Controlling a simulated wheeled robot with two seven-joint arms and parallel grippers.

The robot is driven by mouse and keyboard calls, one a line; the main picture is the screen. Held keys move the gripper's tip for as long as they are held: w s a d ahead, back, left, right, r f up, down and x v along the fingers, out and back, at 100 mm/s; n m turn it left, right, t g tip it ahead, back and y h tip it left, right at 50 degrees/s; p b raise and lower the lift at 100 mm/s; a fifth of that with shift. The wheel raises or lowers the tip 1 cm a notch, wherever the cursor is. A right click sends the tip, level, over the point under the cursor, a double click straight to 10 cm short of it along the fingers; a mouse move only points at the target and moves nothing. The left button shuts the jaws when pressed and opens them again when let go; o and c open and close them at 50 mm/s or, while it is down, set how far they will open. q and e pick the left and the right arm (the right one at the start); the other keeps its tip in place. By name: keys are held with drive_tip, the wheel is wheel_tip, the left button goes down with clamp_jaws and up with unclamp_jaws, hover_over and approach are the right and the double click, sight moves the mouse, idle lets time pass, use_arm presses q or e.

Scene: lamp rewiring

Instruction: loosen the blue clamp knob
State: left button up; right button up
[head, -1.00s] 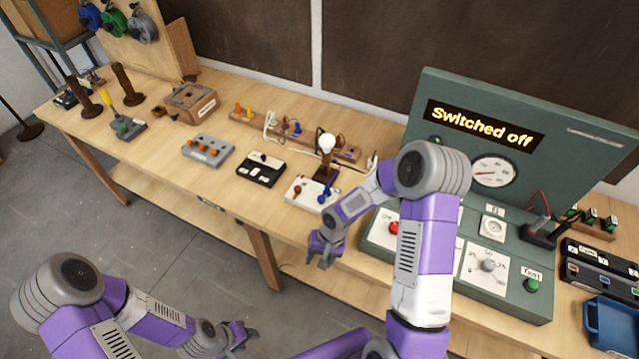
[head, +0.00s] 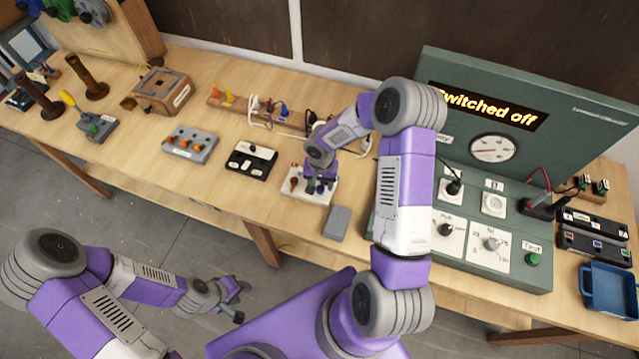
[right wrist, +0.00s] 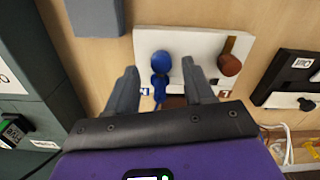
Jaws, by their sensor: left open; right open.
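The blue clamp knob (right wrist: 162,59) sits on a white block (right wrist: 205,42), beside a brown knob (right wrist: 230,65), in the right wrist view. A second blue part lies just below it in that picture. My right gripper (right wrist: 159,74) is open, with one finger on either side of the blue parts; whether it touches them I cannot tell. In the head view my right gripper (head: 319,184) is over the white block (head: 296,192) and largely hides the blue knob. My left gripper (head: 235,300) is open and empty, in front of the table.
A grey block (head: 337,222) lies close in front of the white block. A black switch box (head: 251,158) stands to its left. The green test panel (head: 470,262), reading "Switched off", stands to the right. A blue tray (head: 608,292) is at the far right.

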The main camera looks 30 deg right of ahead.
sight(321, 188)
drive_tip(key=shift+f, duration=1.2)
clamp_jaws()
